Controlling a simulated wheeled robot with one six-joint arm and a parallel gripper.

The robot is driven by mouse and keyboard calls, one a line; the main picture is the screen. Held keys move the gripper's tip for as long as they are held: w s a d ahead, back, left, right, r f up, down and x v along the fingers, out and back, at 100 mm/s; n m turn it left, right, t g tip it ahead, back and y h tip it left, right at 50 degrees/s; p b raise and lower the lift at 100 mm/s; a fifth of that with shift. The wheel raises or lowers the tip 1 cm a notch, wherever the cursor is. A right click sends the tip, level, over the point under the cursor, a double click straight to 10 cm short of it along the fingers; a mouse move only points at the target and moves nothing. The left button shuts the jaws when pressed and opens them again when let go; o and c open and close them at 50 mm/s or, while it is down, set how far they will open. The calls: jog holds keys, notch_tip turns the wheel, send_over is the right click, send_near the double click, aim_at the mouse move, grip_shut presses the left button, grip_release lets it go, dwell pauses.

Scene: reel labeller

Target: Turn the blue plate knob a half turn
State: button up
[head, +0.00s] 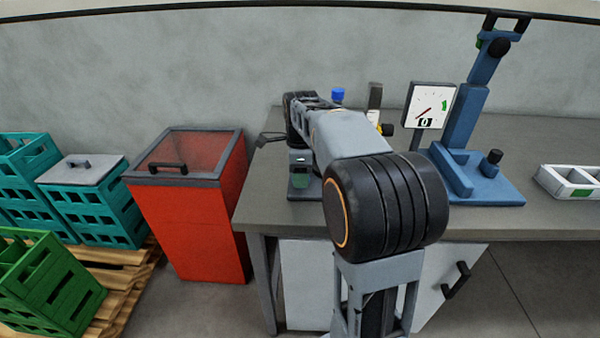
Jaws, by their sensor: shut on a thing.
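In the head view my arm reaches away from me over the grey table, and its dark wrist (301,108) is above the table's left part. I cannot make out my gripper's fingers or what is between them. A bright blue knob or cap (338,95) shows just behind my forearm; its lower part is hidden. I cannot tell whether it is the plate knob. A dark base with a green patch (303,190) stands on the table below the wrist, partly hidden by my arm.
A white dial (430,106) and a blue stand (467,115) with dark knobs stand right of my arm. A white divided tray (572,182) is far right. A red bin (197,213) and teal crates (100,212) stand left. Some tabletop (548,138) is clear at right.

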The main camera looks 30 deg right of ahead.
jog(key=n+p, duration=0.1)
jog(key=n, duration=0.1)
jog(key=n+p, duration=0.1)
jog(key=shift+r+n+p, duration=0.2)
jog(key=shift+n+p, duration=0.1)
jog(key=shift+n, duration=0.1)
jog(key=n+p, duration=0.3)
jog(key=n, duration=0.2)
jog(key=n+p, duration=0.2)
jog(key=n, duration=0.3)
jog(key=n+p, duration=0.1)
jog(key=n, duration=0.3)
jog(key=shift+w+n, duration=0.1)
jog(key=shift+n, duration=0.2)
jog(key=n+p, duration=0.1)
jog(key=n, duration=0.3)
jog(key=shift+p, duration=0.4)
jog(key=n+p, duration=0.1)
jog(key=n, duration=0.4)
jog(key=n+p, duration=0.1)
jog(key=n, duration=0.3)
jog(key=shift+n, duration=2)
